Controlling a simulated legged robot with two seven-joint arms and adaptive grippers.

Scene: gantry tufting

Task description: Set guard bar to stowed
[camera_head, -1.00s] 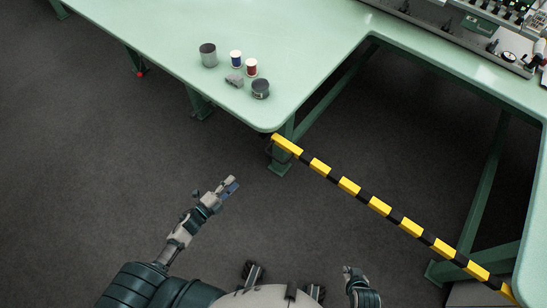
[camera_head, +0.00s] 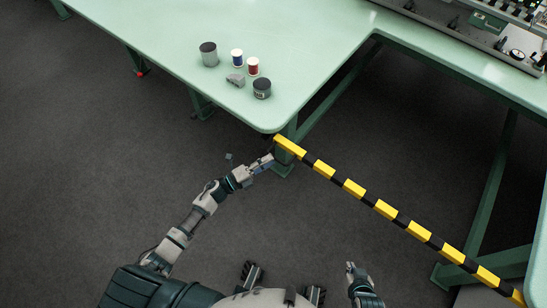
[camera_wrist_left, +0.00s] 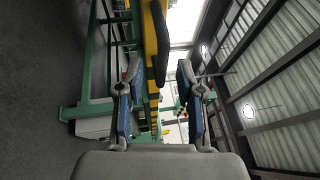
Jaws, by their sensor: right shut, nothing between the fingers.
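The guard bar (camera_head: 384,208), striped yellow and black, stretches across the table's inner gap, from the corner by the table leg down to the lower right. My left gripper (camera_head: 262,163) is just below and left of the bar's upper-left end. In the left wrist view my left gripper (camera_wrist_left: 158,75) has its two fingers spread. The guard bar (camera_wrist_left: 156,62) shows between and beyond them, with no grip on it. My right gripper (camera_head: 350,268) is low in the head view, shut and empty, well apart from the bar.
The green table (camera_head: 150,45) holds a grey can (camera_head: 209,56), a blue spool (camera_head: 237,57), a red spool (camera_head: 253,67), a grey block (camera_head: 236,80) and a dark tin (camera_head: 262,88) near its corner. A machine panel (camera_head: 480,25) is at upper right. Floor at left is clear.

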